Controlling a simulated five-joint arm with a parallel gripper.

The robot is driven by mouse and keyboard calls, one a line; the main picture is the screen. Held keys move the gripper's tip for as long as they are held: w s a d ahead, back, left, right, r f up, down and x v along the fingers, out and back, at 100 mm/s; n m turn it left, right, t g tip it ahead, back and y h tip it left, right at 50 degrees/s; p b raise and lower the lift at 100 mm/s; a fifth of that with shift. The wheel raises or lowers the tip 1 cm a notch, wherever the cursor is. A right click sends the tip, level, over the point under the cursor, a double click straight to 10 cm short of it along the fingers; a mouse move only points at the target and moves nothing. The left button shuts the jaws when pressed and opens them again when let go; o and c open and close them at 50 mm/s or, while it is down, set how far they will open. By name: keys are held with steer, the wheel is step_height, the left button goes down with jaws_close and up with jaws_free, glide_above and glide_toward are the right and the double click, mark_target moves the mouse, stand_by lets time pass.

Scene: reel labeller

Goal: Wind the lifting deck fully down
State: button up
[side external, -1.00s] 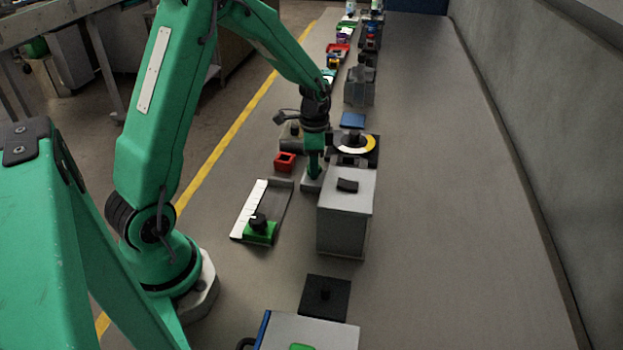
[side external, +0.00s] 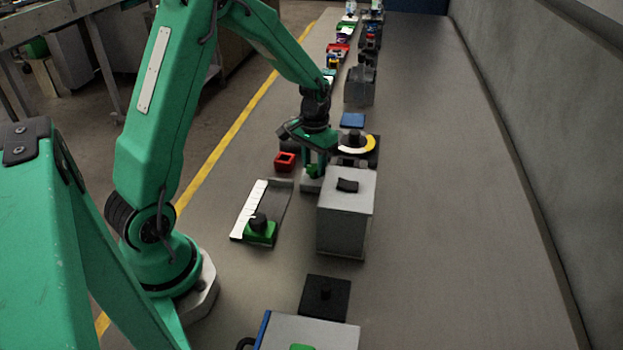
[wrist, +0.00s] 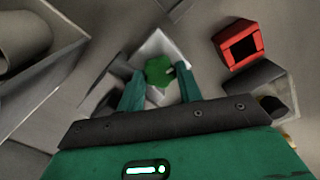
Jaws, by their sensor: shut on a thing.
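A green lobed knob (wrist: 158,72) sits on top of a small pale grey block (wrist: 163,43) in the wrist view. My gripper (wrist: 157,82) is shut on the knob, with one green finger on each side of it. In the side view my gripper (side external: 314,170) points straight down at the knob, over the grey block (side external: 311,185). Just behind and right of it is a dark platform (side external: 371,158) carrying a reel with a yellow and white ring (side external: 358,144). I cannot tell for certain which part is the lifting deck or how high it stands.
A grey box (side external: 342,225) with a black handle stands close to the right and front. A red open box (side external: 285,161) is to the left; it also shows in the wrist view (wrist: 241,46). A tray (side external: 247,208) with a green block lies front left. The bench's right side is clear.

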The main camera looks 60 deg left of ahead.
steer(key=n, duration=0.4)
steer(key=shift+r+n, duration=0.1)
steer(key=shift+n, duration=0.2)
steer(key=n, duration=0.4)
steer(key=shift+n, duration=0.3)
steer(key=n, duration=0.3)
steer(key=shift+n, duration=0.3)
steer(key=n, duration=0.4)
steer(key=shift+n, duration=0.3)
steer(key=n, duration=0.4)
steer(key=shift+n, duration=0.3)
steer(key=n, duration=0.9)
steer(key=shift+n, duration=1.8)
